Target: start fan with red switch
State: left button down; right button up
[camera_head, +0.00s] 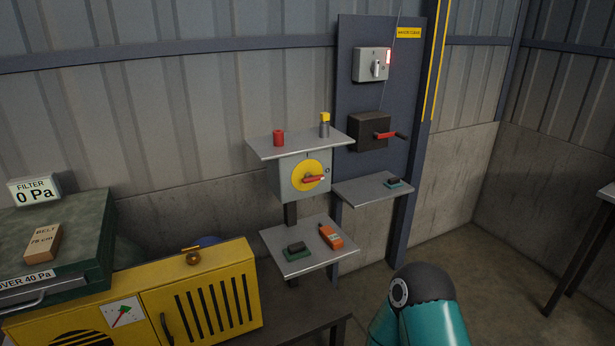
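A grey switch box (289,187) under a small shelf carries a yellow disc (300,170) with a red rotary handle (313,179), which lies roughly horizontal, pointing right. A black box (364,132) on the dark panel also has a red handle (385,135), pointing right. I cannot tell from a label which switch runs the fan. A yellow cabinet (205,288) with a round dark grille stands at lower left. Neither of my grippers shows.
A teal arm link of mine rises at bottom centre-right. Shelves hold a red cylinder (278,138), a yellow-topped piece (325,124), an orange device (331,236) and dark blocks. A green case (85,240) sits left. Floor at right is clear before a dark table.

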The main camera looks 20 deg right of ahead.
aim_at(309, 178)
jog(key=u, duration=0.05)
jog(key=i, duration=0.95)
jog(key=z, duration=0.1)
